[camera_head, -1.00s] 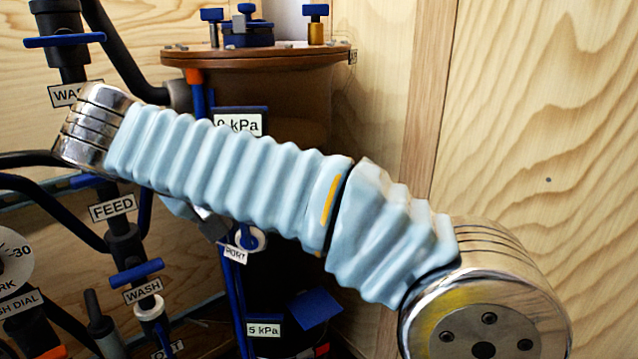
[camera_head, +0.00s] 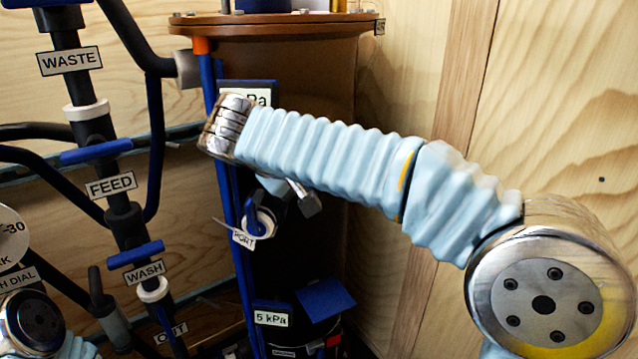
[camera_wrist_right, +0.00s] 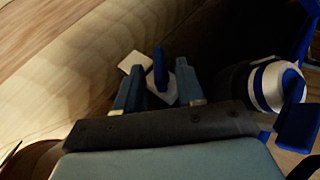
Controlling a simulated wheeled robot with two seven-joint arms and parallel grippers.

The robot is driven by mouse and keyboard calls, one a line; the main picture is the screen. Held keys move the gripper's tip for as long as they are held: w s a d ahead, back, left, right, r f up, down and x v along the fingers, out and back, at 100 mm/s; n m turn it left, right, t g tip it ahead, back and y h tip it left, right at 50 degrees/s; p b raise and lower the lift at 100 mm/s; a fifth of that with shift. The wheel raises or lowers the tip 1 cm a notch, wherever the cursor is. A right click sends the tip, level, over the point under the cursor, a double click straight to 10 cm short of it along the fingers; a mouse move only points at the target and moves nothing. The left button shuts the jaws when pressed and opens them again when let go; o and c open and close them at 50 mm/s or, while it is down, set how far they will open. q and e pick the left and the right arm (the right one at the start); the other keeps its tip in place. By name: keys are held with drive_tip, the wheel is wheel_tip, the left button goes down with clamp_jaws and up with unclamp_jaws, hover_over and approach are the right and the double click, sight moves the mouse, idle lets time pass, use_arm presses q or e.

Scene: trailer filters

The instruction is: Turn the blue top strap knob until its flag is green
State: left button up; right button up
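In the right wrist view, a narrow upright blue knob (camera_wrist_right: 158,68) stands on a pale base between the fingers of my right gripper (camera_wrist_right: 158,88). The gripper is open, with one finger on each side of the knob and slim gaps showing. A small whitish tag (camera_wrist_right: 133,62) sits just left of the knob; no green shows on it. I cannot tell whether it is the knob's flag. In the head view my right forearm crosses the dark vessel (camera_head: 330,75) and hides part of it, including the knob; the fingertips cannot be made out there. My left gripper is out of frame.
A blue-handled PORT fitting (camera_head: 258,222) is on the vessel below my right wrist. A blue plate (camera_head: 326,299) and a 5 kPa label (camera_head: 271,318) are lower down. Pipes with WASTE, FEED and WASH valves (camera_head: 137,255) fill the left. Plywood wall (camera_head: 560,110) bounds the right.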

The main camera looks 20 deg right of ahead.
drive_tip(key=shift+x, duration=0.8)
clamp_jaws()
drive_tip(key=shift+f, duration=0.1)
drive_tip(key=shift+a+f+n+t+h+b, duration=0.15)
drive_tip(key=shift+n+t+h+b, duration=0.4)
drive_tip(key=shift+h, duration=0.65)
drive_tip(key=shift+n+t+h+b, duration=0.25)
drive_tip(key=shift+t+h+b, duration=0.35)
drive_tip(key=shift+h, duration=0.7)
